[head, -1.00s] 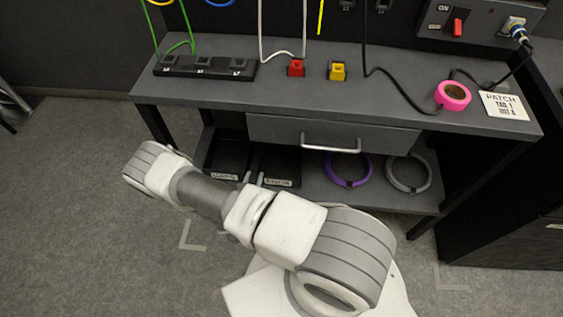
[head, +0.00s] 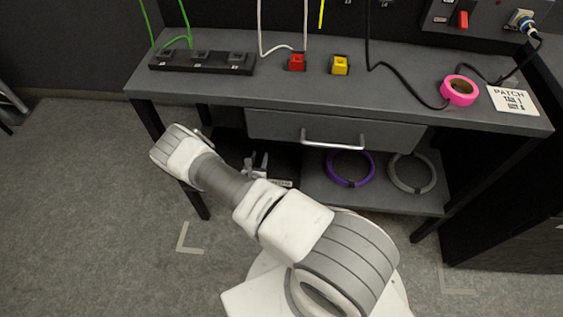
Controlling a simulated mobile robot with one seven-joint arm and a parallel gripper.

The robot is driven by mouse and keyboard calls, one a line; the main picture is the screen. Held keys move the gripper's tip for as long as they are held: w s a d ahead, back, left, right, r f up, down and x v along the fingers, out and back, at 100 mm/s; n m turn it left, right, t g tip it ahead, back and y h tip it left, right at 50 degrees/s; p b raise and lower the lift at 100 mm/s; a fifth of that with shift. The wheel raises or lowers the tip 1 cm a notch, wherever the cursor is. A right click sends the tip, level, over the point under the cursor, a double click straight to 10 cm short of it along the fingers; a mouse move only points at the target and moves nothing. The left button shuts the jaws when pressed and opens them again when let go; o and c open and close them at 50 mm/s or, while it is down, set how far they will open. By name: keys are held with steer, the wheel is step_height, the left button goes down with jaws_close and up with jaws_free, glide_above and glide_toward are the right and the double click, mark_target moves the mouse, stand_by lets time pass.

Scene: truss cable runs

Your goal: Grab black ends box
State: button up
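Dark boxes with small white labels stand on the lower shelf of the bench; the lettering is too small to read, so I cannot tell which one is for black ends. One box's label (head: 281,183) shows just right of my gripper; the rest of the boxes is mostly hidden by my arm and shadow. My gripper (head: 257,163) shows small and partly hidden behind my forearm, over the box area at the shelf's left. I cannot tell whether its fingers are apart, or whether they touch a box.
A purple cable coil (head: 349,183) and a grey coil (head: 423,188) lie on the shelf to the right. A drawer (head: 400,135) hangs above them. The bench top (head: 230,95) holds a black connector strip (head: 202,67), red block (head: 297,62), yellow block (head: 340,65) and pink tape (head: 460,101).

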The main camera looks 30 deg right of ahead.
jaws_close()
stand_by(1.4)
